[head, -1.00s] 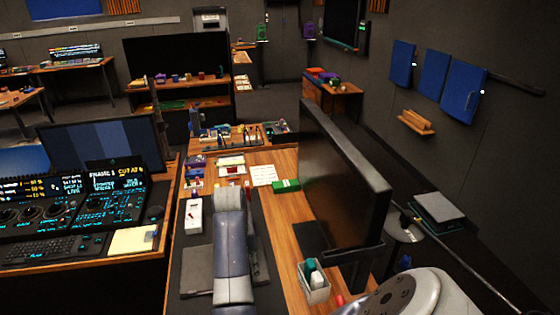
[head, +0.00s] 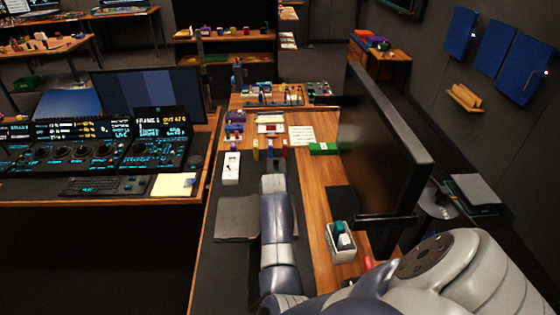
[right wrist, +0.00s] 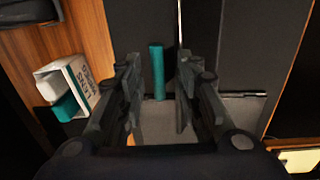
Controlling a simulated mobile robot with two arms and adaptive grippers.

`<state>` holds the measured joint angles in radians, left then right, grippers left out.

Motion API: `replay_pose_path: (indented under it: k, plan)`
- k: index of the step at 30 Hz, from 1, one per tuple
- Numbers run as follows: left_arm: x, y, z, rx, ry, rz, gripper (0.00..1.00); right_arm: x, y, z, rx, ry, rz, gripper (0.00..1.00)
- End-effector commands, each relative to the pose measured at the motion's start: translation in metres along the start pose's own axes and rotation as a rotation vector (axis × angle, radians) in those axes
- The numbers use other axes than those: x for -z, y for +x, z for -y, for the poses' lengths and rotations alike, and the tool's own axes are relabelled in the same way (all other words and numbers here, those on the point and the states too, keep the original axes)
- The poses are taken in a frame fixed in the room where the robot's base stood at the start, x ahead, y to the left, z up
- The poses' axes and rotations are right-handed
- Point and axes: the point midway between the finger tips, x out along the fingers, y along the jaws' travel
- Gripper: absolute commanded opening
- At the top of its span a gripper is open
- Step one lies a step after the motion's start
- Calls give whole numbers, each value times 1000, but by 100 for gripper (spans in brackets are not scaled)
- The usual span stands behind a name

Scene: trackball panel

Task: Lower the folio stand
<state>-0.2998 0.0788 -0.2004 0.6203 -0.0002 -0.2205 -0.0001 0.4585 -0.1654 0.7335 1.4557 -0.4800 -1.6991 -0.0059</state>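A flat dark grey panel, which looks like the folio stand (head: 236,219), lies on the black desk mat in the head view. My right forearm covers its right side, and I cannot tell its tilt. In the right wrist view, my right gripper (right wrist: 159,64) is open, its two dark fingers apart. A teal cylinder (right wrist: 157,70) and a grey surface show between and beyond the fingers, with no clear contact. I cannot tell whether that grey surface is the stand. In the head view the right gripper is hidden by the forearm. My left gripper is not in view.
A large monitor (head: 386,150) stands right of the mat. A white holder (head: 341,243) with a teal-and-white item sits near it. A white box (head: 231,168) and several small coloured items stand beyond the panel. A control console (head: 95,145) is on the left desk.

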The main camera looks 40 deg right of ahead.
Motion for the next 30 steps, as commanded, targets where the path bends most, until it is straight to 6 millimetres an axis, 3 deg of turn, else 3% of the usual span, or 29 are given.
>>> replay_pose_path:
  k: [7,11,12,30]
  plan:
    - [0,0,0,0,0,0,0,0,1,0,0,1,-1,32]
    - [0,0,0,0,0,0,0,0,1,0,0,1,-1,3]
    - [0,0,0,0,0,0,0,0,1,0,0,1,-1,0]
    - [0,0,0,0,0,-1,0,0,5,-8,-4,2,0,0]
